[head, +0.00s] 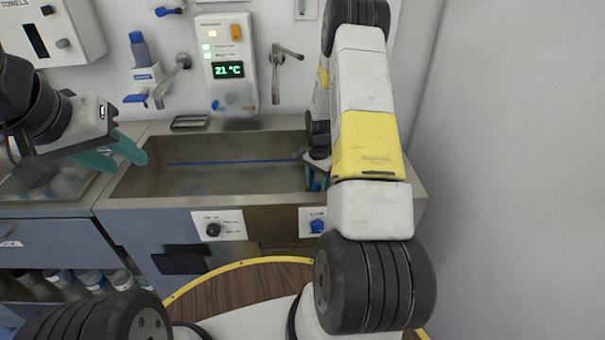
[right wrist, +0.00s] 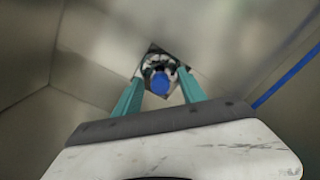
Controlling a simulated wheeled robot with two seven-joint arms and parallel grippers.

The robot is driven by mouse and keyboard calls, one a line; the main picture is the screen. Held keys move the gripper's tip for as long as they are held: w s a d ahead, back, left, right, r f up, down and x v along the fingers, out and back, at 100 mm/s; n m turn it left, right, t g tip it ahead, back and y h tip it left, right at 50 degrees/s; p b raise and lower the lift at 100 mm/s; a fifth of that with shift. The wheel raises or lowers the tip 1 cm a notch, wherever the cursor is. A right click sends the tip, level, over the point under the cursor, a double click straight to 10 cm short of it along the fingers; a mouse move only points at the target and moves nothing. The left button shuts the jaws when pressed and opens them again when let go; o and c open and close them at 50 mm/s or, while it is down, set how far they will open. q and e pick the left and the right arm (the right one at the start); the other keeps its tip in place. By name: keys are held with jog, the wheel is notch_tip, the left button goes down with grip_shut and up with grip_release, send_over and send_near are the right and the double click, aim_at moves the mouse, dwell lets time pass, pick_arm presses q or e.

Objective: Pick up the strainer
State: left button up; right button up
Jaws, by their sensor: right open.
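The strainer (right wrist: 158,66) shows in the right wrist view as a small dark and metallic piece with a round blue knob, low in the metal sink. In the head view a bit of blue (head: 317,186) shows beside my right gripper, mostly hidden by my arm. My right gripper (right wrist: 160,78) is open and points down into the sink, its teal fingers on either side of the blue knob. I cannot tell whether they touch it. My left gripper (head: 131,163) is open and empty, over the left end of the sink.
The sink (head: 230,178) has steep metal walls close around my right gripper. A blue line (right wrist: 285,78) runs along the metal at right. Wall taps (head: 276,62) and a 21 °C panel (head: 228,70) are behind. Bottles (head: 92,280) stand on a lower shelf at left.

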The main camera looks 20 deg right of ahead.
jog(key=shift+c, duration=0.5)
grip_shut()
jog(key=shift+r, duration=0.15)
